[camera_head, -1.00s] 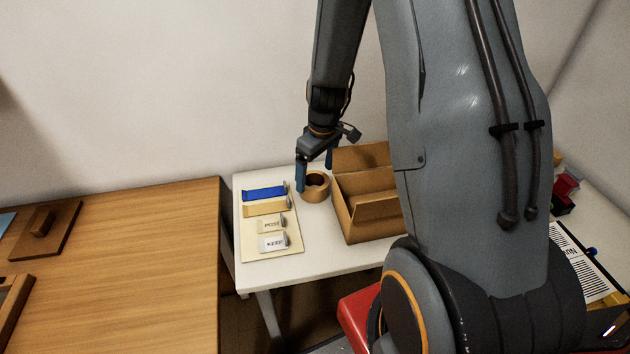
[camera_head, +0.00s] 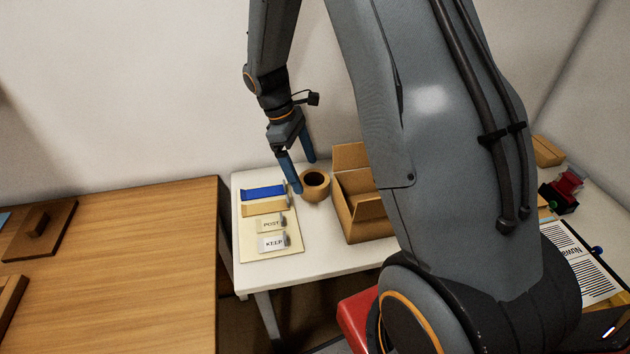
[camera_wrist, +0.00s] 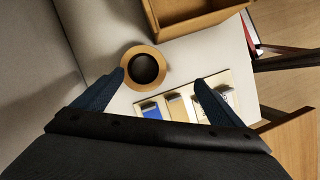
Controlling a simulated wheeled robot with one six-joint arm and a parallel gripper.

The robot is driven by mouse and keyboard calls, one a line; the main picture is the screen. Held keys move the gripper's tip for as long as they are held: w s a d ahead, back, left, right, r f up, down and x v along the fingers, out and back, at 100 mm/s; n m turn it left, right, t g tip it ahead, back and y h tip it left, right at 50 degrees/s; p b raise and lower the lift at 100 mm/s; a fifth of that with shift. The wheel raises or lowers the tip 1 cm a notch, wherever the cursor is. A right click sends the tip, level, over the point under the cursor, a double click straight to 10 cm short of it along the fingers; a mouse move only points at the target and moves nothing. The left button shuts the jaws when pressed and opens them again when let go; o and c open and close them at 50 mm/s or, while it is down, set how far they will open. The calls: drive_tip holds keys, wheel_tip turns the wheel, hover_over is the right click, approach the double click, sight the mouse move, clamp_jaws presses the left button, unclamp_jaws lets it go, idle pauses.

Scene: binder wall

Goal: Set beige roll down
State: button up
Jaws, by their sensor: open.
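The beige roll (camera_head: 314,186) sits on the white table (camera_head: 318,262), between the cardboard box and the board of labelled strips. My gripper (camera_head: 303,174) is open and empty above the table, close to the roll in the head view. In the wrist view the roll (camera_wrist: 145,67) shows its dark round hole and lies beyond the left finger. In that view my gripper (camera_wrist: 160,78) has its blue fingers spread wide, with nothing held between them.
An open cardboard box (camera_head: 364,212) stands right of the roll. A board (camera_head: 270,250) with blue and tan strips and POST and KEEP tags lies to the left. A wooden desk (camera_head: 130,270) is further left, and the wall rises close behind.

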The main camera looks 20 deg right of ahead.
sight(314, 180)
drive_tip(key=w+n+h, duration=0.1)
drive_tip(key=w+f+n+h, duration=0.1)
drive_tip(key=h, duration=0.1)
drive_tip(key=w+a+n+h, duration=0.1)
drive_tip(key=shift+a+f, duration=0.1)
drive_tip(key=shift+f, duration=0.15)
drive_tip(key=shift+s+d+r+p+x, duration=0.1)
drive_tip(key=shift+p+x, duration=0.45)
drive_tip(key=shift+x, duration=0.7)
drive_tip(key=shift+s+d+r+p+x, duration=0.15)
drive_tip(key=shift+p+x, duration=0.35)
drive_tip(key=shift+x, duration=0.8)
drive_tip(key=shift+d+r+p+x, duration=0.1)
drive_tip(key=shift+p+x, duration=0.45)
drive_tip(key=shift+x, duration=0.7)
drive_tip(key=c, duration=1.3)
drive_tip(key=shift+r, duration=0.1)
